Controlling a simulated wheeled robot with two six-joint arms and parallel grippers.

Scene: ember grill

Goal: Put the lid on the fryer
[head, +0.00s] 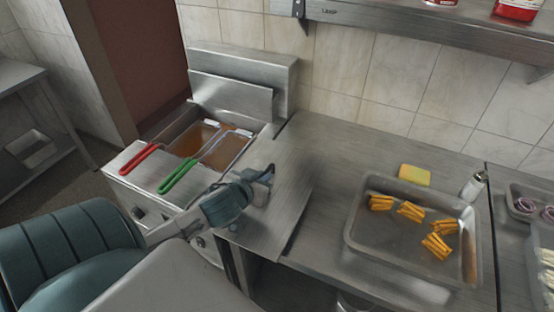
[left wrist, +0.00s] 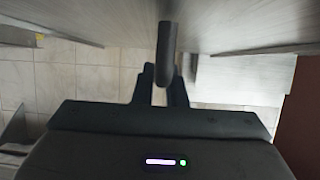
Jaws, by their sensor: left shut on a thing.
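The fryer (head: 240,75) stands at the left back, its oil well open, with two baskets in it. One basket has a red handle (head: 140,158), the other a green handle (head: 177,176). The lid (head: 287,205) is a flat brushed-metal sheet to the right of the fryer, over the left end of the counter. My left gripper (head: 266,177) is shut on the lid's handle; the dark handle (left wrist: 166,55) stands between the fingers in the left wrist view. I cannot tell whether the lid rests on the counter or is raised. My right gripper is not in view.
A metal tray (head: 357,240) with several bunches of fries sits on the counter (head: 335,150). A yellow sponge (head: 414,176) and a small shaker (head: 473,186) are behind it. A shelf (head: 400,30) runs along the wall above. Food pans (head: 515,192) stand far right.

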